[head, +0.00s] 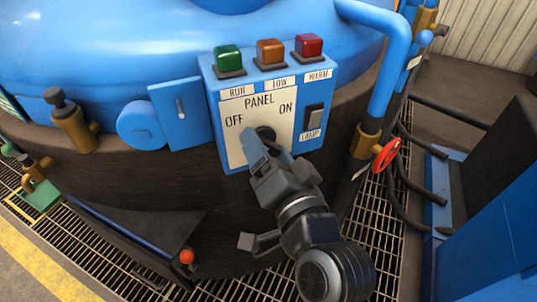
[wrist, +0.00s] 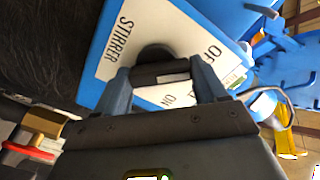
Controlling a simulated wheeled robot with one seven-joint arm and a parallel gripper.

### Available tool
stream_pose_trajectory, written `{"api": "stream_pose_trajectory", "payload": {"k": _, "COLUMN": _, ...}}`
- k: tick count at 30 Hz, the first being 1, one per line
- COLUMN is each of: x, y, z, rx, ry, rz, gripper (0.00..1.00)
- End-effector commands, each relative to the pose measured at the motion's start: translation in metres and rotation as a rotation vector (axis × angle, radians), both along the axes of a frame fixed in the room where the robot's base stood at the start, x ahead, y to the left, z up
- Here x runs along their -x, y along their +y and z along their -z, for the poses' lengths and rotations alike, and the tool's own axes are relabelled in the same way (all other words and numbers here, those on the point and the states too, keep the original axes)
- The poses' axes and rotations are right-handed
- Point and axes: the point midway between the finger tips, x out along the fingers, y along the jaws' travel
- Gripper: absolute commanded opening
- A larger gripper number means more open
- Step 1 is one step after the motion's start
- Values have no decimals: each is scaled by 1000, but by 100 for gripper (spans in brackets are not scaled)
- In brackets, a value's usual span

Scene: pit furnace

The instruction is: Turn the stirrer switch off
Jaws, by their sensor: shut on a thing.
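The stirrer switch is a dark rotary knob (head: 266,132) on the white plate (head: 238,150) of a blue panel, between the printed words OFF on its left and ON on its upper right. My gripper (head: 262,143) reaches it from below right and hides much of it in the head view. In the wrist view, my gripper (wrist: 163,85) has one finger on each side of the knob's dark grip (wrist: 150,75) and is shut on it. A pale mark shows on the grip; I cannot tell which word it points to. The word STIRRER shows beside it.
A lamp rocker switch (head: 314,118) sits at the right. A blue pipe (head: 388,80) with a red handwheel (head: 386,154) stands right of the panel.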

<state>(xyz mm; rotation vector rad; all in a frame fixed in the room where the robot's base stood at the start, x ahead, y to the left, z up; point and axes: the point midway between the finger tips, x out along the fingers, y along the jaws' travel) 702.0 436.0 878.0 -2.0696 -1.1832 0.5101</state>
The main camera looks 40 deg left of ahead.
Motion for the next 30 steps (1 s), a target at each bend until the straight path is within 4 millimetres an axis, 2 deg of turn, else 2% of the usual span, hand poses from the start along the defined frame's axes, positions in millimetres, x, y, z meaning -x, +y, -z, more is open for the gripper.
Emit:
{"api": "stream_pose_trajectory", "payload": {"k": 19, "x": 1, "y": 0, "z": 3, "rx": 29, "ry": -38, "rz": -2, "gripper": 41}}
{"api": "stream_pose_trajectory", "payload": {"k": 20, "x": 1, "y": 0, "z": 3, "rx": 29, "ry": -39, "rz": -2, "gripper": 74}}
{"api": "stream_pose_trajectory", "payload": {"k": 27, "x": 0, "y": 0, "z": 1, "rx": 26, "ry": -38, "rz": -1, "gripper": 97}}
{"api": "stream_pose_trajectory", "payload": {"k": 30, "x": 0, "y": 0, "z": 1, "rx": 25, "ry": -39, "rz": -1, "gripper": 97}}
